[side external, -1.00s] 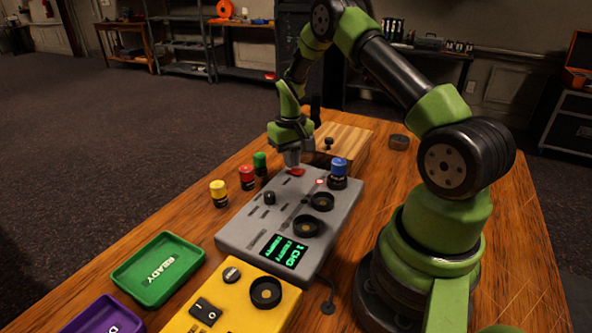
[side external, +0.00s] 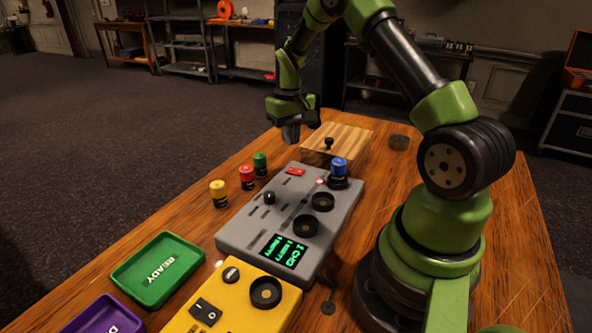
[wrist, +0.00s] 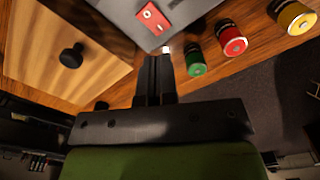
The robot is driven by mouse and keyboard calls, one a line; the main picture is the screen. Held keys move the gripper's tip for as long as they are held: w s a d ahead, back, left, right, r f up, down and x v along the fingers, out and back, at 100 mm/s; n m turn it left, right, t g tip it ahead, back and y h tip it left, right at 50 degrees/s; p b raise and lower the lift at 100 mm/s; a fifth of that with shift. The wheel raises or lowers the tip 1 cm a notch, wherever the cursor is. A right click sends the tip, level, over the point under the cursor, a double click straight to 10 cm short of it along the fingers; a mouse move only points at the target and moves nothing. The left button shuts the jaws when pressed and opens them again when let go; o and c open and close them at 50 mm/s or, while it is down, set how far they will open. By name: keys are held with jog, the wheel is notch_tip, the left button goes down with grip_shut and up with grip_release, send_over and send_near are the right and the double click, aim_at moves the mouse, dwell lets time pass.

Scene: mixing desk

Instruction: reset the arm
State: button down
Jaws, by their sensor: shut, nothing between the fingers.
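My gripper (side external: 290,133) is shut and empty. It hangs in the air above the far end of the desk, left of the wooden block with a black knob (side external: 336,141). In the wrist view my gripper's fingers (wrist: 158,62) are together, pointing toward the edge of the grey mixing panel (wrist: 125,12). The grey panel also shows in the side view (side external: 262,216), with a red button (side external: 296,171), round black sockets and a lit green display. A blue-topped canister (side external: 339,168) stands in the panel's far right socket.
Yellow (side external: 218,190), red (side external: 247,176) and green (side external: 260,162) canisters stand left of the panel. A green READY tray (side external: 130,290), a purple tray (side external: 72,325) and a yellow switch box (side external: 235,312) are at the front.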

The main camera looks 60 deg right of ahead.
jog(key=s+a+r+t, duration=0.3)
jog(key=a+r, duration=0.8)
jog(key=r, duration=0.4)
jog(key=s+a+r+n+t+y, duration=0.2)
jog(key=s+a+r+t, duration=0.2)
jog(key=s+a, duration=0.7)
jog(key=s+r, duration=0.1)
jog(key=s, duration=0.3)
jog(key=shift+a, duration=0.15)
